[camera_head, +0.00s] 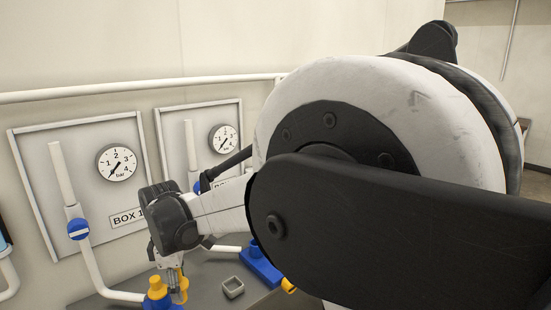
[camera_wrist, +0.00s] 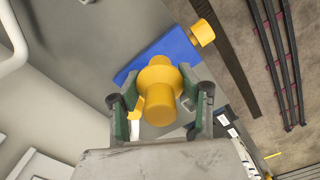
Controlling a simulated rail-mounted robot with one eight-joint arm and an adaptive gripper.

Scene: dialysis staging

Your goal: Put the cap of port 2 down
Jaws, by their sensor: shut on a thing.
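My gripper (camera_wrist: 160,103) is shut on a yellow cap (camera_wrist: 158,98), with a green-padded finger on each side of it. In the wrist view the cap overlaps a blue block (camera_wrist: 172,50); I cannot tell whether it touches anything below. Another yellow piece (camera_wrist: 202,33) sits at the blue block's right end. In the head view my gripper (camera_head: 175,272) points down over the grey bench, just right of a blue fitting with a yellow top (camera_head: 156,285). The held cap is hard to make out there. Port numbers are not readable.
A small grey open tray (camera_head: 232,288) stands on the bench (camera_head: 205,275) right of my gripper. A blue base (camera_head: 262,266) with a yellow end lies beyond it. White pipes and wall panels with gauges (camera_head: 120,163) stand behind. My arm hides the right side.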

